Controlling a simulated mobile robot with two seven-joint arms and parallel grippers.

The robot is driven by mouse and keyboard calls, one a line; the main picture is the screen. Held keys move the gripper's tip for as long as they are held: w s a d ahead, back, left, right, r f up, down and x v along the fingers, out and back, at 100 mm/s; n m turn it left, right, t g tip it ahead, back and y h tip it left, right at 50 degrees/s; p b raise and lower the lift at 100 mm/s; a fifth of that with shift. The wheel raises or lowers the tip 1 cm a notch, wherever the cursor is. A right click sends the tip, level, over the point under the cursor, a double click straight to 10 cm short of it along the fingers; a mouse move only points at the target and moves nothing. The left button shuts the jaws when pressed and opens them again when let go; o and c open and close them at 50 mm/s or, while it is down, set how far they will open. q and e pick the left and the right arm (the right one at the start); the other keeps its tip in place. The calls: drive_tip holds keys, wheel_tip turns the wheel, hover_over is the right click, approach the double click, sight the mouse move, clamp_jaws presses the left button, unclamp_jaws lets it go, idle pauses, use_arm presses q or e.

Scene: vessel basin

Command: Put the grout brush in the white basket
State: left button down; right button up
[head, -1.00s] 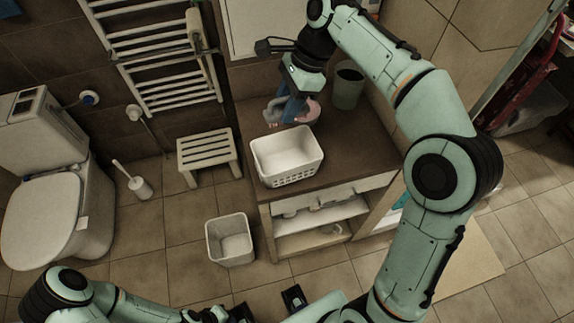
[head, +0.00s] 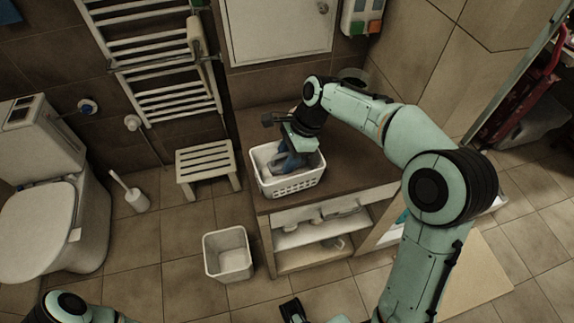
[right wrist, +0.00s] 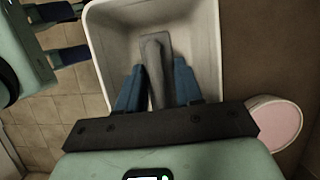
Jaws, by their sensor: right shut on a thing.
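The white basket (head: 292,184) stands on the brown counter, and its inside fills the top of the right wrist view (right wrist: 208,60). My right gripper (head: 286,162) reaches down into the basket's opening from above. Its blue fingers are shut on a grey, long-handled thing (right wrist: 156,62), which looks like the grout brush. The brush is over or inside the basket; I cannot tell whether it touches the bottom. My left gripper shows in the right wrist view (right wrist: 72,34) with its fingers apart and empty. In the head view only a dark part of it shows at the bottom edge.
A pink round thing (right wrist: 275,122) lies beside the basket in the right wrist view. A greenish cup (head: 353,76) stands at the counter's back, partly hidden by my arm. A white bin (head: 229,262) and a stool (head: 205,160) stand on the floor. The counter's right part is clear.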

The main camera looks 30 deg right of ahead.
drive_tip(key=shift+f, duration=1.6)
drive_tip(key=shift+f, duration=0.2)
drive_tip(key=o, duration=0.9)
drive_tip(key=shift+o, duration=0.2)
drive_tip(key=shift+r, duration=0.15)
drive_tip(key=p+v, duration=0.2)
drive_tip(key=v, duration=1)
